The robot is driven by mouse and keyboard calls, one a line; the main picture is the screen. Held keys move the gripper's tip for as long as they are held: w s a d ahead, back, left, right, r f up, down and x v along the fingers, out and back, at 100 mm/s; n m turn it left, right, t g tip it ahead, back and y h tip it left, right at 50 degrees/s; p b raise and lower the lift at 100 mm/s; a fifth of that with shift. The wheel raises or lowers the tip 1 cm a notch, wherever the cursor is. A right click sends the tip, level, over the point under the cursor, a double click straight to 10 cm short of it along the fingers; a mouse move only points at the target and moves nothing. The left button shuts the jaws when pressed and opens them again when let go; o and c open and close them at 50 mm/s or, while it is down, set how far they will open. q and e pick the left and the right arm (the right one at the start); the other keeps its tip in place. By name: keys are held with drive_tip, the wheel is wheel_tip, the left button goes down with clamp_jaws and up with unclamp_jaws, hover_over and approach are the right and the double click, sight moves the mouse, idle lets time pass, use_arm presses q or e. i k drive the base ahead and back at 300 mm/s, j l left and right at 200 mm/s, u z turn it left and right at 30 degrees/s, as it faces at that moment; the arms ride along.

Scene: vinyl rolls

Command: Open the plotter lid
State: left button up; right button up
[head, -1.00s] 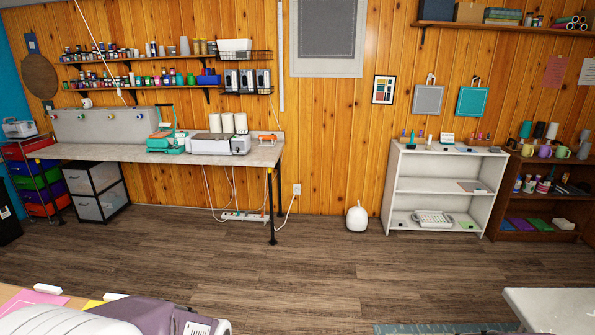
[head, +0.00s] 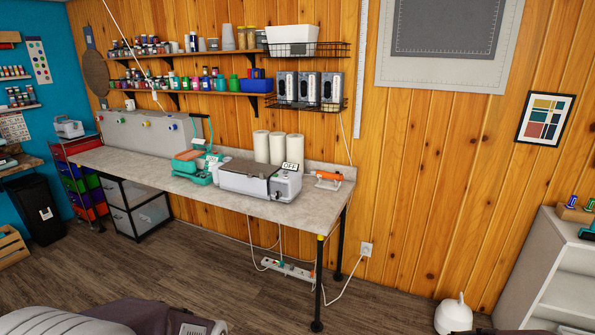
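The plotter (head: 262,180) is a white and grey machine on the worktable (head: 145,170), near the table's right end. Its dark brown-grey top panel (head: 248,175) looks shut. A small sign reading "OFF" (head: 289,167) shows at its right end. Three white vinyl rolls (head: 277,148) stand upright behind it. Neither of my grippers is in the head view.
A teal press (head: 197,165) stands just left of the plotter, and an orange-handled tool (head: 328,178) lies to its right. Wooden floor (head: 230,275) in front of the table is clear.

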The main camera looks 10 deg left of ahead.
sight(252, 169)
drive_tip(key=i+j+u, duration=0.2)
drive_tip(key=i+u, duration=0.25)
drive_tip(key=i, duration=0.45)
drive_tip(key=i+l+u, duration=0.1)
drive_tip(key=i+u, duration=0.4)
drive_tip(key=i, duration=0.4)
drive_tip(key=i+j+z, duration=0.25)
drive_tip(key=i+z, duration=0.15)
drive_tip(key=i+j+z, duration=0.85)
drive_tip(key=j, duration=0.2)
drive_tip(key=i, duration=0.05)
